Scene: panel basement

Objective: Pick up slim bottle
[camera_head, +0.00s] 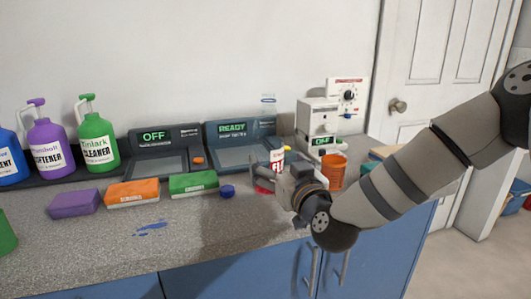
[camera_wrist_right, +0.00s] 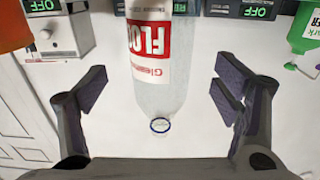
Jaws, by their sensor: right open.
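The slim bottle shows in the right wrist view as a clear bottle (camera_wrist_right: 160,90) with a red and white label, upside down in that picture. Its round neck end points toward the gripper's palm side of the picture. In the head view its red and white label (camera_head: 277,157) shows just behind my right gripper (camera_head: 270,178), which hides its lower part. My right gripper is open; in the wrist view its two fingers (camera_wrist_right: 160,94) stand on either side of the bottle, with gaps at both sides. How deep the bottle sits between them I cannot tell. My left gripper is not in view.
An orange cup (camera_head: 333,171) stands close to the right of my gripper. Display panels (camera_head: 240,146) and a white machine (camera_head: 317,122) stand behind. The front counter is mostly clear.

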